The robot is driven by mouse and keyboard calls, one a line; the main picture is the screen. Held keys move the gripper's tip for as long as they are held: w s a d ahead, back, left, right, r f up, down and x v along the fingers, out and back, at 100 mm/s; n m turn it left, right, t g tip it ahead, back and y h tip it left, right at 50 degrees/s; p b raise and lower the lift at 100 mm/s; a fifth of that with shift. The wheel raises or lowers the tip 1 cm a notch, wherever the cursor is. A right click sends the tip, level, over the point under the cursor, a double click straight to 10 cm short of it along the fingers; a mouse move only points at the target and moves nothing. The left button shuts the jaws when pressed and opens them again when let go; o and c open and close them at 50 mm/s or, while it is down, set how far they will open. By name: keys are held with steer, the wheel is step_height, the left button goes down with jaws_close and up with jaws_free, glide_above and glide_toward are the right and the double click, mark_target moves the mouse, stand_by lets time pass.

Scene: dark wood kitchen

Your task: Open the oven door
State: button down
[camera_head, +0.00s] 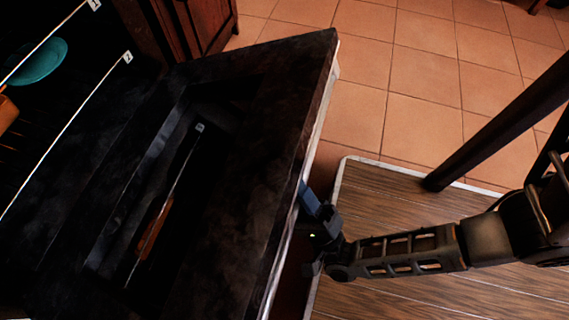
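A large dark, marbled unit (255,150) with a broad top fills the left half of the head view. A pale strip (318,125) runs down its right-hand edge. No oven door or handle can be made out clearly, and I cannot tell how far any door is open. My gripper (314,230) is at this right-hand edge, low in the view. Its blue part lies against or just beside the strip; I cannot tell if it touches. The ends of its fingers are partly hidden by the edge, and their gap is not clear.
The dark top has a rectangular recess crossed by a thin rod (175,180). A teal dish (38,62) is at the far left. A wooden cabinet (205,22) stands at the top. Tiled floor (420,75) is clear at upper right, beyond a pale-edged wood-grain surface (385,200).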

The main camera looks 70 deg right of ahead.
steer(key=shift+s+d+f, duration=0.1)
steer(key=shift+s+f, duration=0.3)
steer(key=shift+f, duration=0.4)
steer(key=shift+s+a+f, duration=0.1)
steer(key=shift+s+f, duration=0.25)
steer(key=shift+f, duration=0.5)
steer(key=shift+s+d+f, duration=0.1)
steer(key=shift+s+f, duration=0.3)
steer(key=shift+f, duration=0.4)
steer(key=c, duration=1.1)
jaws_free()
steer(key=shift+d, duration=0.1)
steer(key=shift+o, duration=0.7)
steer(key=shift+w+b, duration=0.1)
steer(key=shift+b, duration=0.2)
steer(key=shift+f, duration=0.1)
